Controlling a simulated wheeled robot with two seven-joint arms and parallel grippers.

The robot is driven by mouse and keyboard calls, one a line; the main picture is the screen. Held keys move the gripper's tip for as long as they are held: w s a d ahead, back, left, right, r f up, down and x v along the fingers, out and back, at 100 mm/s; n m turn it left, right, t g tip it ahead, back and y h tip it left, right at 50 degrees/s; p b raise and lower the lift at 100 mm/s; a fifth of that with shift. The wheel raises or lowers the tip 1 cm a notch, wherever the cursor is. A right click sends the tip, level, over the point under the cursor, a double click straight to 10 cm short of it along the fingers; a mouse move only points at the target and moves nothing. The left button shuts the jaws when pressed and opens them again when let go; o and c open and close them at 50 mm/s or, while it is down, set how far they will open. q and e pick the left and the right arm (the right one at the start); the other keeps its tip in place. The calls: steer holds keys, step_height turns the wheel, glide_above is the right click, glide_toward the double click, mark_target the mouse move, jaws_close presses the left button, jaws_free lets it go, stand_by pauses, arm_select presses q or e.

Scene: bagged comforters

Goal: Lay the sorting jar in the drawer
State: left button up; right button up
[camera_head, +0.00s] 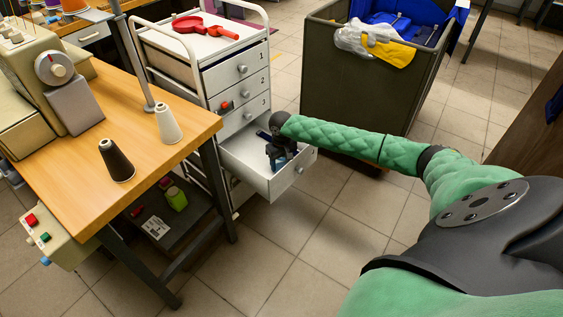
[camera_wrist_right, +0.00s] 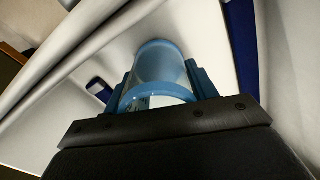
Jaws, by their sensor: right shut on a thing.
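The open drawer (camera_head: 291,183) is the lowest one seen on the white cart and is pulled out to the right. My right gripper (camera_head: 278,158) points down into the drawer's opening. In the right wrist view the right gripper (camera_wrist_right: 160,90) is shut on the sorting jar (camera_wrist_right: 158,62), a clear cylinder with blue rims. The jar lies between the two blue fingers, with pale drawer surfaces around it. In the head view the gripper hides the jar, and I cannot tell whether it touches the drawer floor. My left gripper is not in view.
The white cart (camera_head: 236,75) has closed numbered drawers above and a red pan (camera_head: 189,26) on top. A wooden sewing table (camera_head: 140,120) with thread cones stands at left. A dark bin (camera_head: 365,85) with blue bags stands behind. Dark blue items (camera_wrist_right: 98,88) show beside the jar.

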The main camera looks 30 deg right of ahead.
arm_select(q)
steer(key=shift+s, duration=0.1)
arm_select(e)
steer(key=shift+f, duration=0.4)
steer(key=o, duration=1.5)
steer(key=shift+o, duration=0.2)
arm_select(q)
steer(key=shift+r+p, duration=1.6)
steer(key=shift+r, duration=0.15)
arm_select(e)
steer(key=shift+r, duration=1.25)
steer(key=shift+r+p, duration=0.55)
steer(key=shift+p, duration=0.1)
steer(key=shift+r, duration=0.15)
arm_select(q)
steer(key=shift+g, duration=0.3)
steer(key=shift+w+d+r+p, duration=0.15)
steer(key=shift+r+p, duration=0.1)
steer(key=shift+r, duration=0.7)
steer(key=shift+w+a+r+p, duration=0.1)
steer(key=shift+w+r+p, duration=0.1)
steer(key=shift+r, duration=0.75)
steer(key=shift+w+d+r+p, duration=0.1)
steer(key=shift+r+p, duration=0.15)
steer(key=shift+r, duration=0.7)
arm_select(e)
steer(key=shift+r, duration=0.4)
